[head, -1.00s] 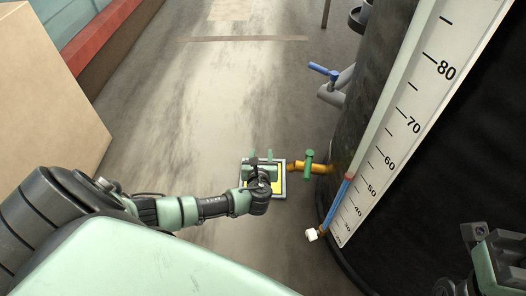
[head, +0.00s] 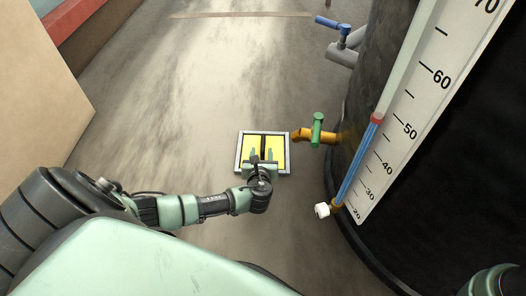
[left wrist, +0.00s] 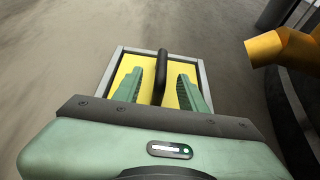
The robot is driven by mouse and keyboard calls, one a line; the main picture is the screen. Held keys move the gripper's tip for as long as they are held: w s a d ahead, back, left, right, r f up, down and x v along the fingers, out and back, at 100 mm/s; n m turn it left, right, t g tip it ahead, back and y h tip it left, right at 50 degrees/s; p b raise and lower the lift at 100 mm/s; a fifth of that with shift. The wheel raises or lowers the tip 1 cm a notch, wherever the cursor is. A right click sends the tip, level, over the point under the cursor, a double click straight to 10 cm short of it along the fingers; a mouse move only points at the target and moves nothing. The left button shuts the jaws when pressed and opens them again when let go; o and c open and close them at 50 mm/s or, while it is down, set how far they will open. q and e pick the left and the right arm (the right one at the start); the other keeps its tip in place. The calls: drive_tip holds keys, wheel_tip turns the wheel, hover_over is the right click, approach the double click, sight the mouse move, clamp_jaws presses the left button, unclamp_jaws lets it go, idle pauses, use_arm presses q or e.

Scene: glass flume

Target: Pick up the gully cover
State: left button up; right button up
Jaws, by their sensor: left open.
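The gully cover (head: 279,146) is a yellow square plate with a black bar handle (head: 263,143), set in a grey frame on the floor. My left gripper (head: 262,154) is open above its near part. In the left wrist view, the green fingers (left wrist: 160,78) are spread on either side of the black handle (left wrist: 161,68), over the yellow cover (left wrist: 127,65). They do not grip it. I cannot tell the height of the fingertips above the plate. The gripper body hides the near part of the cover. My right gripper is not in view.
An orange spout with a green valve (head: 317,129) reaches out just right of the cover. A large black tank (head: 450,165) with a scale and a blue tube fills the right side. A beige box (head: 40,110) stands at left. The floor beyond the cover is clear.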

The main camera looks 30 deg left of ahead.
sight(263, 146)
use_arm(q)
drive_tip(key=b+x, duration=0.5)
drive_tip(key=x, duration=0.1)
drive_tip(key=shift+d+b, duration=0.1)
drive_tip(key=shift+b, duration=0.3)
drive_tip(key=shift+w+a+f+b, duration=0.1)
drive_tip(key=shift+w+a+b, duration=0.25)
drive_tip(key=shift+w, duration=0.2)
clamp_jaws()
idle(0.6)
